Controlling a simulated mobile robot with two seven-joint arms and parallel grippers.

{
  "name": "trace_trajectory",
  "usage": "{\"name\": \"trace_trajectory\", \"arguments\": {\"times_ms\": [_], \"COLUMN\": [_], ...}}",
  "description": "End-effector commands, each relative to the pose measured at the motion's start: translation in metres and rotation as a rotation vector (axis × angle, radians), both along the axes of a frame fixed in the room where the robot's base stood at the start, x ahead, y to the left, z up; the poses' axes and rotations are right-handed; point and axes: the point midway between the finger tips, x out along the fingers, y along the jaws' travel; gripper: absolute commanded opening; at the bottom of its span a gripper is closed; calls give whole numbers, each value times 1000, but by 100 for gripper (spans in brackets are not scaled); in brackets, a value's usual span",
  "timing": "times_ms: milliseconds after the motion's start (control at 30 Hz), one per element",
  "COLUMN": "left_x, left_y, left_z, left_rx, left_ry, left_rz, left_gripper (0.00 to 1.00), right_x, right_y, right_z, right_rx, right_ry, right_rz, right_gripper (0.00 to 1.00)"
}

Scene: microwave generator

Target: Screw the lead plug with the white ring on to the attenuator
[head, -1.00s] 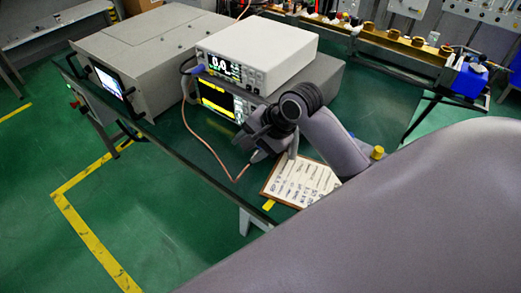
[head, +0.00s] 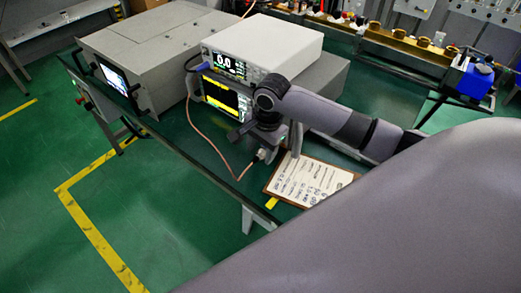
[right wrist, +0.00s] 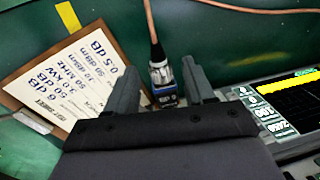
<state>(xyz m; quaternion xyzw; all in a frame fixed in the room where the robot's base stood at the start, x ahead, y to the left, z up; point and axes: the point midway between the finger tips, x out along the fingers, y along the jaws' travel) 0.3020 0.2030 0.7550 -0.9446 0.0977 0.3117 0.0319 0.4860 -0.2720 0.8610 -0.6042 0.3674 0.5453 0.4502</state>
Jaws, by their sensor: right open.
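The lead plug (right wrist: 157,53) is on the end of a copper-coloured cable, with a pale silver band near its base; I cannot be sure this is the white ring. Below it is a small dark block with white lettering (right wrist: 167,97), perhaps the attenuator, partly hidden by my gripper. My right gripper (right wrist: 160,82) is open, with one finger on each side of the plug end and block. In the head view, the plug (head: 261,155) shows just below my right gripper (head: 268,142), at the bench's front edge. My left gripper is not in view.
A clipboard with a printed sheet (head: 308,182) lies beside the gripper. A white instrument (head: 262,48) sits on another with a yellow-and-black screen (head: 219,96), close behind the gripper. A large grey cabinet (head: 158,55) stands to the left.

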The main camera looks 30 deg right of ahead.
Motion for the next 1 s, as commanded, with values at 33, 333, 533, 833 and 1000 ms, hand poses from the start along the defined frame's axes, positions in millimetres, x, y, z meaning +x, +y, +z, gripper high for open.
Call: {"name": "trace_trajectory", "arguments": {"times_ms": [33,333,533,833,1000], "left_x": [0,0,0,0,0], "left_y": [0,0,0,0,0], "left_z": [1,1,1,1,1], "left_rx": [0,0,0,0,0], "left_ry": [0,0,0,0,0], "left_rz": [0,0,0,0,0], "left_gripper": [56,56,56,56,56], "right_x": [1,2,2,1,-2], "right_y": [1,1,1,1,0], "right_z": [-4,-11,-11,-11,-12], "right_rx": [1,2,1,6,29], "right_ry": [0,-3,-2,-19,-80], "right_rz": [0,1,2,1,2], "right_gripper": [53,53,8,0,0]}}
